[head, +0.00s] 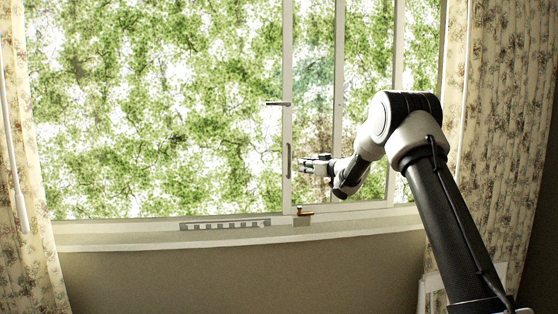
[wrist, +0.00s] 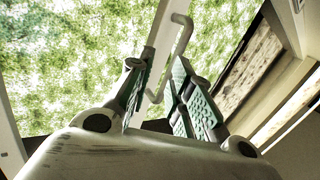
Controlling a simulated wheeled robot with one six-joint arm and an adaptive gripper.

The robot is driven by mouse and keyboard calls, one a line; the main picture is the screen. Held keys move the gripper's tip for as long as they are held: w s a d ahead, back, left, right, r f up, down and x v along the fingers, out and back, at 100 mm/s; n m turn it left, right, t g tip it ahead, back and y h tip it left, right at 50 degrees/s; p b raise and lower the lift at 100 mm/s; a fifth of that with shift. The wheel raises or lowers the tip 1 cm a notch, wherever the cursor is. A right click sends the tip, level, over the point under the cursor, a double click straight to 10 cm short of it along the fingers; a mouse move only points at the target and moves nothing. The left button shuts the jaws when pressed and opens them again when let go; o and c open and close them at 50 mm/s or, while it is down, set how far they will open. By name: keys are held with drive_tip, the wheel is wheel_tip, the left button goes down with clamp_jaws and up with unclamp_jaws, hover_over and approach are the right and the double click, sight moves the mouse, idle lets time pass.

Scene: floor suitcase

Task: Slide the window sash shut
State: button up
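The window sash has a pale upright stile (head: 287,120) near the middle of the window in the head view. A slim upright pull handle (head: 289,160) sits on this stile; it also shows in the wrist view as a bent pale bar (wrist: 186,38). My gripper (head: 303,166) is just right of the handle, its fingers pointing left towards it. In the wrist view my gripper's fingers (wrist: 155,66) are apart, and the bar shows in the gap between their tips. I see no contact on either side. How deep the bar sits between the fingers is unclear.
A second upright (head: 338,90) stands behind the sash stile to the right. A small lever (head: 278,103) juts left above the handle. A small brass-coloured piece (head: 304,211) sits at the sill (head: 130,238). Flowered curtains (head: 30,180) hang at both sides.

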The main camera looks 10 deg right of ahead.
drive_tip(key=shift+y, duration=0.8)
drive_tip(key=w+a, duration=0.2)
drive_tip(key=w+a+r, duration=0.1)
drive_tip(key=a, duration=0.1)
drive_tip(key=w+a, duration=0.2)
drive_tip(key=shift+w+r, duration=0.35)
drive_tip(key=shift+r, duration=0.05)
drive_tip(key=shift+d, duration=0.1)
clamp_jaws()
